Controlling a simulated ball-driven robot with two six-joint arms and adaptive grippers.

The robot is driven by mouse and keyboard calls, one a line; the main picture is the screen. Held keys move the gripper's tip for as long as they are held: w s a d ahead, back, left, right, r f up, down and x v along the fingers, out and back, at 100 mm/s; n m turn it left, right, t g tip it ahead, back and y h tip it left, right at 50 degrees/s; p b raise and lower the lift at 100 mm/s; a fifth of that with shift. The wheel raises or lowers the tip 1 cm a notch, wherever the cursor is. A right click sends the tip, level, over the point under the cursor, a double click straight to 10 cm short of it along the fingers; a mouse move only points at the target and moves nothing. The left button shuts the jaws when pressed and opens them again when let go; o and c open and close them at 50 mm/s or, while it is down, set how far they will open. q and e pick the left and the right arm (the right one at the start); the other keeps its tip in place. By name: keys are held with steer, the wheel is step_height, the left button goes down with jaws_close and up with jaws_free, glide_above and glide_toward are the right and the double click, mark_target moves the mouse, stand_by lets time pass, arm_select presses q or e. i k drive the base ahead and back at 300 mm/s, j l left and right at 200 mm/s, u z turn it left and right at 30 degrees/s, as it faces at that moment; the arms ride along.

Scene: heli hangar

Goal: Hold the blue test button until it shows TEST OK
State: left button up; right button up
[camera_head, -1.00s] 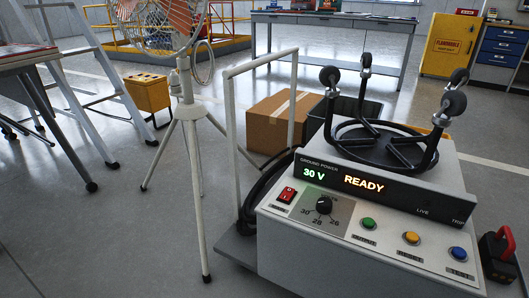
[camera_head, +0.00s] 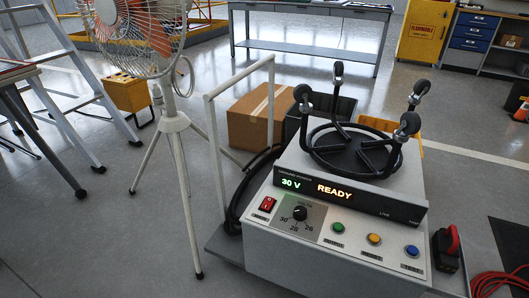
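The ground power unit (camera_head: 300,256) stands in the lower middle, a grey box on a cart. Its dark display (camera_head: 348,195) shows "30 V" in green and "READY" in orange. The blue button (camera_head: 411,251) is at the right end of the sloped panel, beside the yellow button (camera_head: 374,239) and the green button (camera_head: 338,227). A red rocker switch (camera_head: 267,203) and a black voltage knob (camera_head: 299,213) are on the left of the panel; the knob points near 30. Neither of my grippers shows in this view.
A white fan (camera_head: 135,30) on a tripod stands left of the unit, with the cart's handle (camera_head: 212,130) between. A red and black connector (camera_head: 446,247) sits at the unit's right, near a coiled red cable (camera_head: 500,284). A cardboard box (camera_head: 254,122) lies behind.

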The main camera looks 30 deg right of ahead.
mark_target(412, 250)
steer(key=z, duration=2)
